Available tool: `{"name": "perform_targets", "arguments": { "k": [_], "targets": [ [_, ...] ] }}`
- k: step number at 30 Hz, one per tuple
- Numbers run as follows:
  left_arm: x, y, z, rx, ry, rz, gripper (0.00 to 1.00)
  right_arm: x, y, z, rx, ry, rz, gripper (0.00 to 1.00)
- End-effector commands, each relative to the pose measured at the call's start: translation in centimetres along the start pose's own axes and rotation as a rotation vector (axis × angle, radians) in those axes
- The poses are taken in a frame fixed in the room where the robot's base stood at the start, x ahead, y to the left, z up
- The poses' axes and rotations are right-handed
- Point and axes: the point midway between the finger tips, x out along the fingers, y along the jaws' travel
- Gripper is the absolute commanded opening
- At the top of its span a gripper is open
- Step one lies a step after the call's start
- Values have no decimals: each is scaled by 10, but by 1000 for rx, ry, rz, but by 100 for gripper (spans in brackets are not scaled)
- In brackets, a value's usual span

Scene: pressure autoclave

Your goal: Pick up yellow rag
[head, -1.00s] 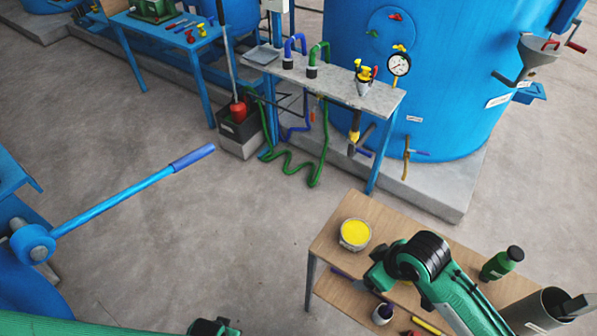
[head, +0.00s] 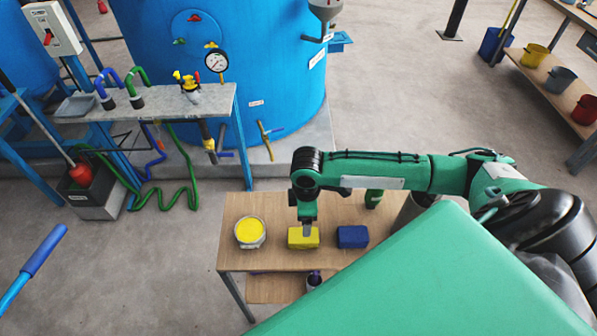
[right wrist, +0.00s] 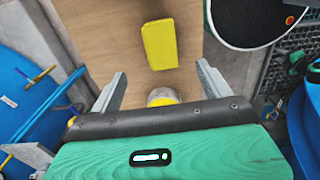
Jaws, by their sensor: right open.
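The yellow rag (head: 297,238), a small block-like folded cloth, lies on the wooden table (head: 232,262) between the yellow-filled bowl and a blue rag (head: 352,237). In the right wrist view the yellow rag (right wrist: 160,43) lies beyond my fingertips. My right gripper (head: 308,228) points down at the yellow rag and overlaps its upper edge in the head view. In the right wrist view my right gripper (right wrist: 163,80) is open, with nothing held between its fingers. Whether it touches the rag cannot be told. My left gripper is out of view.
The yellow-filled bowl (head: 250,232) stands left of the rag. A green bottle (head: 373,198) and a grey container (head: 413,211) stand toward the table's right. A lower shelf (head: 272,289) holds a small jar. A metal bench (head: 160,104) with a gauge stands behind.

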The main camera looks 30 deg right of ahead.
Motion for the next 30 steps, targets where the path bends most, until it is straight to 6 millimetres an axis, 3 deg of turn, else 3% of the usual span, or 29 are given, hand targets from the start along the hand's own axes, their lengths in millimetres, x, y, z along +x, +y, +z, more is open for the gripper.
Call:
{"name": "perform_targets", "arguments": {
  "k": [9,17,24,30],
  "targets": [
    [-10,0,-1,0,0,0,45,58,-1,0,1,-1,-1,80],
    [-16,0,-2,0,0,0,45,74,-1,-1,1,0,-1,80],
    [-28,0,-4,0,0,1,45,106,-1,-2,1,0,-1,80],
    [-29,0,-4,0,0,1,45,119,-1,-2,-1,1,1,80]
  ]
}}
